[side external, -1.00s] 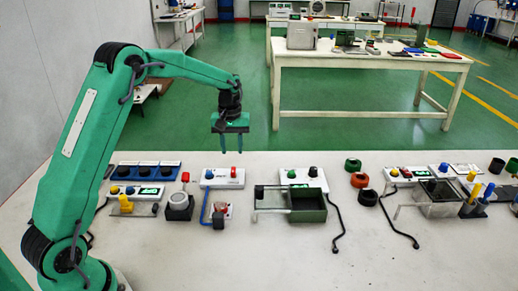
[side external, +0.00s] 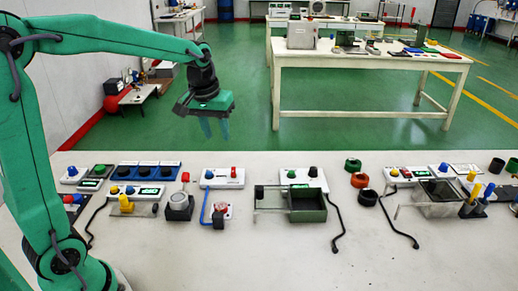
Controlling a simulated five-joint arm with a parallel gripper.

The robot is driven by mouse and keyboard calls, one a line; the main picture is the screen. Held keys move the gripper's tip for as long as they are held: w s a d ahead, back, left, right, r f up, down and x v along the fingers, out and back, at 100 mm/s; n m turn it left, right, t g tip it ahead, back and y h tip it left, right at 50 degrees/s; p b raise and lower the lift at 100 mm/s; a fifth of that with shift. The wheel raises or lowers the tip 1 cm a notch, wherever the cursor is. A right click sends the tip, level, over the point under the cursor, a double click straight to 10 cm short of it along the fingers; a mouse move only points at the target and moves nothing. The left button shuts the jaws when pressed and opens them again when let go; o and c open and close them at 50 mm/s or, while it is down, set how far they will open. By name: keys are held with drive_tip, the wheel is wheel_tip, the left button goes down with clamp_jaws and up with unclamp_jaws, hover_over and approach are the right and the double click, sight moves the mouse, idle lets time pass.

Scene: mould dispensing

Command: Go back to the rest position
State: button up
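My gripper (side external: 215,130) hangs in the air above and behind the workbench, in front of the green floor. Its two fingers point down with a gap between them, and nothing shows in the gap. The gripper body is slightly tilted. My green arm reaches in from the left, its forearm running across the upper left. No task object is near the fingers.
The white workbench (side external: 240,262) carries a row of devices: a blue-based panel (side external: 150,170), a control box with a red button (side external: 222,178), a dark green tray (side external: 307,206) and a clear box (side external: 437,192). The bench's front strip is clear. Another table (side external: 370,62) stands behind.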

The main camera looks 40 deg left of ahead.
drive_tip(key=s+d+m+t, duration=0.1)
drive_tip(key=s+d+m, duration=0.1)
drive_tip(key=s, duration=0.7)
drive_tip(key=s+d+r+m+t, duration=0.1)
drive_tip(key=s+d+m+t, duration=0.1)
drive_tip(key=s, duration=0.8)
drive_tip(key=shift+d+m, duration=0.7)
drive_tip(key=shift+d, duration=0.35)
